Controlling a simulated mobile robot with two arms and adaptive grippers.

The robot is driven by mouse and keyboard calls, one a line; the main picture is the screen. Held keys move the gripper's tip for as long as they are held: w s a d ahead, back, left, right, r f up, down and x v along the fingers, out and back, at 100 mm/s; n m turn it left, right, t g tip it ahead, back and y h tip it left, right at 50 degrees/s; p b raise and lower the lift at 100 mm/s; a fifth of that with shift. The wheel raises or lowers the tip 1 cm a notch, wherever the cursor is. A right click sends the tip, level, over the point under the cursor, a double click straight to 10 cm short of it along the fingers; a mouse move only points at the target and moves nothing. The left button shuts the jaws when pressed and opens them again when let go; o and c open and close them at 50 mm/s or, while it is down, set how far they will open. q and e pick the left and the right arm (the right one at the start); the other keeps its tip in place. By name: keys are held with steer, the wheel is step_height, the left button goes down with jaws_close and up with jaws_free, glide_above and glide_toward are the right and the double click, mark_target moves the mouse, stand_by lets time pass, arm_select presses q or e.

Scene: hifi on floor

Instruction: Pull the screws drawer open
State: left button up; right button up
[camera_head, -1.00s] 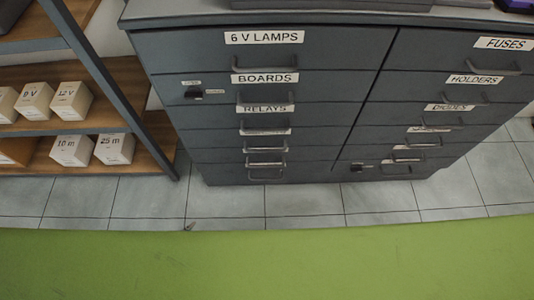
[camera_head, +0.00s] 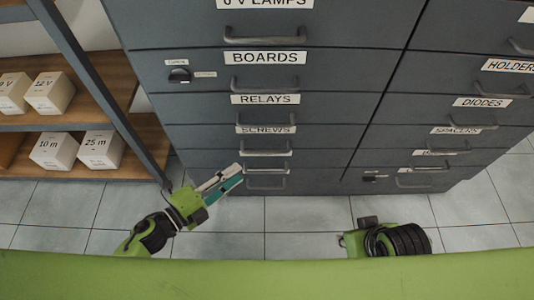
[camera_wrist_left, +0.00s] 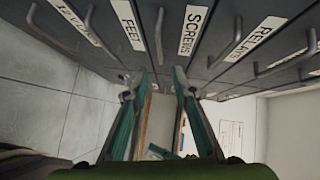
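The screws drawer (camera_head: 297,140) is in the left column of the grey cabinet, below the relays drawer. Its front looks shut. Its label (camera_head: 266,129) is partly covered by the relays handle. Its bar handle (camera_head: 266,153) also shows in the left wrist view (camera_wrist_left: 159,36), just left of the SCREWS label. My left gripper (camera_head: 240,173) is open and empty at the cabinet's lower left. In the wrist view its fingertips (camera_wrist_left: 162,72) point towards the drawer fronts, in line with the screws handle; I see no contact. My right gripper (camera_head: 355,241) shows only in part; its fingers are hidden.
Boards (camera_head: 325,75) and relays (camera_head: 325,108) drawers sit above, a feet drawer below, labelled in the wrist view (camera_wrist_left: 129,26). A shelf with white boxes (camera_head: 54,150) stands left. Tiled floor (camera_head: 300,215) lies before the cabinet. A green surface (camera_head: 270,275) fills the bottom.

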mark_target(267, 152)
arm_select(q)
steer(key=b+x, duration=0.1)
steer(key=x, duration=1.2)
steer(key=shift+w+d, duration=0.1)
steer(key=shift+w, duration=0.15)
steer(key=shift+c, duration=0.4)
jaws_close()
